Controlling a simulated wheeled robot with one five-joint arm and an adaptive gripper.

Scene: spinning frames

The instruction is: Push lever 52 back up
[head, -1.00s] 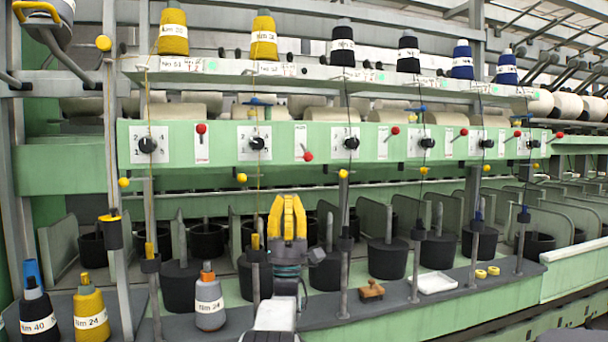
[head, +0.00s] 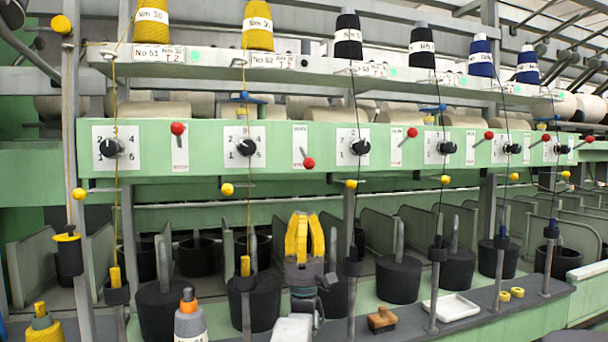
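The panel lever on the white plate under the second yellow cone has its red knob (head: 309,163) hanging low and to the right. The label above it on the shelf (head: 273,61) is partly readable; the one to its left reads No 51. That left neighbour's red knob (head: 178,128) is up. My gripper (head: 305,216) has yellow fingers pointing up, below the green panel (head: 210,160) and in front of the dark pots. It is apart from the lowered lever, almost straight under it. Its fingertips look near each other, but whether they meet is unclear.
Black dials (head: 246,147) sit beside the levers.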

